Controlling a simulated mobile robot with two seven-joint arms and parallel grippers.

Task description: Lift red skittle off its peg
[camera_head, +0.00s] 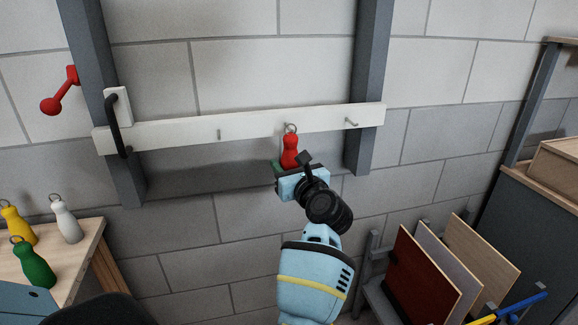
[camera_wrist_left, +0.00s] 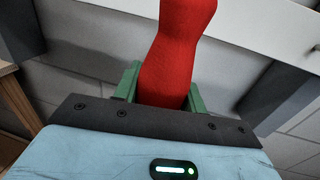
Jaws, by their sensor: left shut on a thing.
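The red skittle (camera_head: 289,152) hangs upright in front of the white batten (camera_head: 250,126), with its metal ring at the batten's face. I cannot tell whether the ring is still around a peg, as any peg there is too small to make out. My left gripper (camera_head: 288,168) is shut on the skittle's lower body from below. In the left wrist view the red skittle (camera_wrist_left: 178,60) stands between the green fingers (camera_wrist_left: 165,88), its top out of frame. My right gripper is not in view.
Bare pegs (camera_head: 351,122) show on the batten on both sides of the skittle. A black handle (camera_head: 114,125) and a red lever (camera_head: 60,93) are at left. Yellow, white and green skittles (camera_head: 36,262) stand on a wooden bench (camera_head: 84,257). Boards (camera_head: 425,275) lean at lower right.

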